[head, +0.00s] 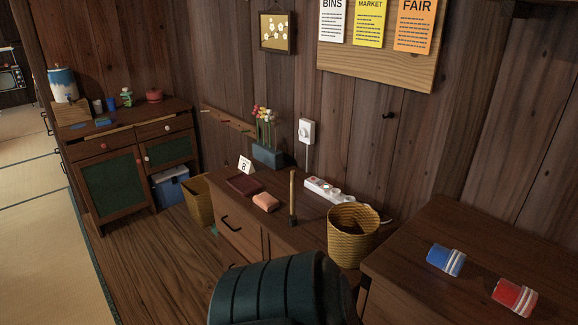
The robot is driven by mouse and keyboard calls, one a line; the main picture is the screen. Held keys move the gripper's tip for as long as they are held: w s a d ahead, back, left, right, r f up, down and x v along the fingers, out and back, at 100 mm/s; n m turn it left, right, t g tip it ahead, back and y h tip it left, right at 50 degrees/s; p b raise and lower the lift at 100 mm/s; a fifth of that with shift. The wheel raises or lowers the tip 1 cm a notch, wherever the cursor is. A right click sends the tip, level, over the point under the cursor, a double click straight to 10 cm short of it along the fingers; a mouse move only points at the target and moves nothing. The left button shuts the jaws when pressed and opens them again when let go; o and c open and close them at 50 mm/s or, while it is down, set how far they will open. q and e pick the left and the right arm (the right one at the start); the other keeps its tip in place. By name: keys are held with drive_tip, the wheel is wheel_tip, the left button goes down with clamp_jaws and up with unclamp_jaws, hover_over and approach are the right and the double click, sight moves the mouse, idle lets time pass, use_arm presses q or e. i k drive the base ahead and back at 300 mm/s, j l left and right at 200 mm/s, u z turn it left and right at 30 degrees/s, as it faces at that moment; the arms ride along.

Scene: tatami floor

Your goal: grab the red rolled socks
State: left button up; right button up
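The red rolled socks (515,297), a short roll with white stripes, lie on the dark wooden cabinet top (410,267) at the lower right of the head view. A similar blue roll with white stripes (446,260) lies to their left and a little farther back, apart from them. Neither of my grippers shows in the head view, and nothing touches the red roll.
A yellow woven basket (352,236) stands left of the rolls. A large dark green ribbed object (277,290) fills the bottom middle. A white power strip (328,190) and flower vase (267,152) stand along the wall. Wood around the rolls is clear.

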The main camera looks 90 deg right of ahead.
sight(521, 301)
drive_tip(key=z, duration=4.25)
